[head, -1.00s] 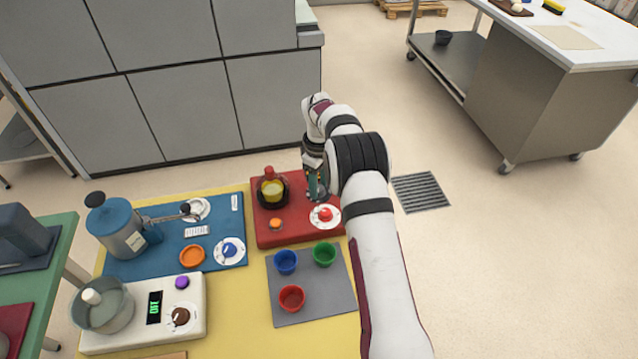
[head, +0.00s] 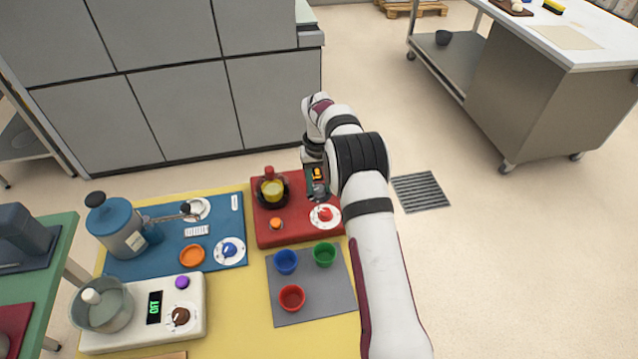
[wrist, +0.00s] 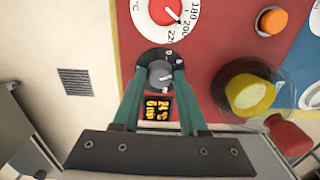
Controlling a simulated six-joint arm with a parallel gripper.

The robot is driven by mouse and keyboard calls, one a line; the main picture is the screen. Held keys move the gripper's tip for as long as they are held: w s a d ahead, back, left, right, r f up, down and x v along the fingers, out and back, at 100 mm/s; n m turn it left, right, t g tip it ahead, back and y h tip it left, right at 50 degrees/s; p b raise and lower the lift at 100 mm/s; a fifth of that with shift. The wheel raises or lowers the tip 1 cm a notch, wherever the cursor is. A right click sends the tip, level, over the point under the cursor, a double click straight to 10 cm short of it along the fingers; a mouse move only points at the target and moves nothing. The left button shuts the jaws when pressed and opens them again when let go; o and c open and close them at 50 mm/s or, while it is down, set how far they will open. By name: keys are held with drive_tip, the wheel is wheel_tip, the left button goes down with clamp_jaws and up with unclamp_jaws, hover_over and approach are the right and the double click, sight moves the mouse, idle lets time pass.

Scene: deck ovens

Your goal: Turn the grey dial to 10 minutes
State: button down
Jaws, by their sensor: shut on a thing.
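The grey dial (wrist: 159,75) sits on a dark round plate on the red unit (wrist: 205,55). My gripper (wrist: 160,68) has its two green fingers on either side of the dial and is shut on it. In the head view my gripper (head: 317,183) reaches down onto the back right of the red unit (head: 262,235), and the dial is partly hidden by it. A small display (wrist: 157,108) with orange digits lies between the fingers, below the dial; its lower line looks like 6 min, but the digits are small.
A red knob on a white scale (head: 325,214) sits just in front of the dial. Several small cups stand on a grey mat (head: 330,300). Blue and white units are further left.

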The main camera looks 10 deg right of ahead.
sight(319, 188)
drive_tip(key=m, duration=0.4)
drive_tip(key=shift+m, duration=0.4)
drive_tip(key=shift+r, duration=0.1)
idle(0.3)
drive_tip(key=shift+c, duration=2.2)
unclamp_jaws()
wheel_tip(319, 188, up, 16)
